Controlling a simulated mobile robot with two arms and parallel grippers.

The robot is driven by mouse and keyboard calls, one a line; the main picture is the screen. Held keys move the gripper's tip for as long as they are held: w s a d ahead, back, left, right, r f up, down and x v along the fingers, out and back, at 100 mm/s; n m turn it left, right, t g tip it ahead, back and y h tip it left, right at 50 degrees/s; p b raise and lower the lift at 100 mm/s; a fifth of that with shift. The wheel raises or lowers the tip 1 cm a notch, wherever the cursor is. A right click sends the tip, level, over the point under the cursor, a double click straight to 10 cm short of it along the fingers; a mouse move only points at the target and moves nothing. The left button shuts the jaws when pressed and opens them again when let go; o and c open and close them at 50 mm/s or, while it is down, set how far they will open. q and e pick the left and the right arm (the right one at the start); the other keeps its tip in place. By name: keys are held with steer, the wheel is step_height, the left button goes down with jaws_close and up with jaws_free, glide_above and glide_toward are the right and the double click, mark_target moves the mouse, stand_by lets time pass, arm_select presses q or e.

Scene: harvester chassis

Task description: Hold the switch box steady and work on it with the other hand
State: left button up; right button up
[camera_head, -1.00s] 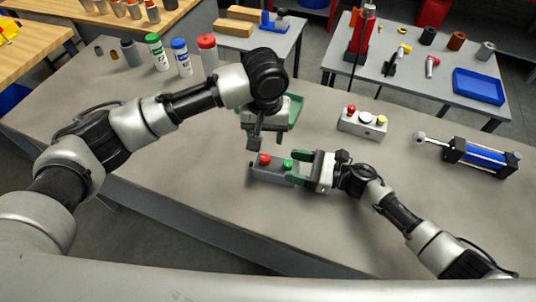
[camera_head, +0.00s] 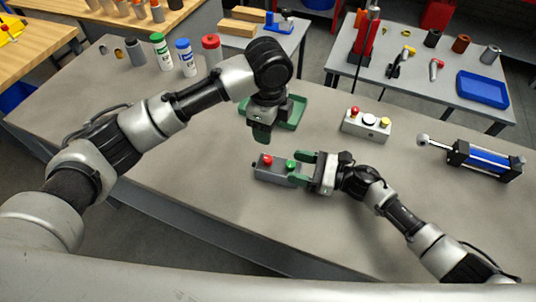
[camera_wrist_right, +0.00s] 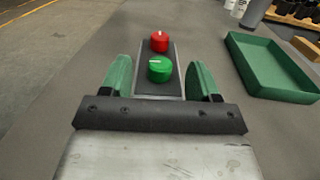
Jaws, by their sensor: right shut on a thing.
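The switch box (camera_head: 275,178) is a small grey box with a red knob (camera_head: 267,160) and a green knob (camera_head: 291,165) on top. It lies on the grey bench. My right gripper (camera_head: 304,168) is shut on its right end, with green fingers along both sides. In the right wrist view the box (camera_wrist_right: 158,88) sits between the two fingers, green knob nearer and red knob farther. My left gripper (camera_head: 261,137) hangs above and behind the red knob, pointing down, apart from the box. Its fingers overlap from this side, so the gap is hidden.
A green tray (camera_head: 296,113) lies behind my left gripper. A grey box with red, white and yellow buttons (camera_head: 366,128) and a blue cylinder (camera_head: 485,160) stand to the right. Several bottles (camera_head: 185,60) stand at back left. The bench front is clear.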

mark_target(268, 158)
arm_select(q)
steer(key=shift+m, duration=0.3)
step_height(268, 158, down, 12)
steer(key=shift+c, duration=0.4)
steer(key=c, duration=0.9)
steer(key=shift+o, duration=0.2)
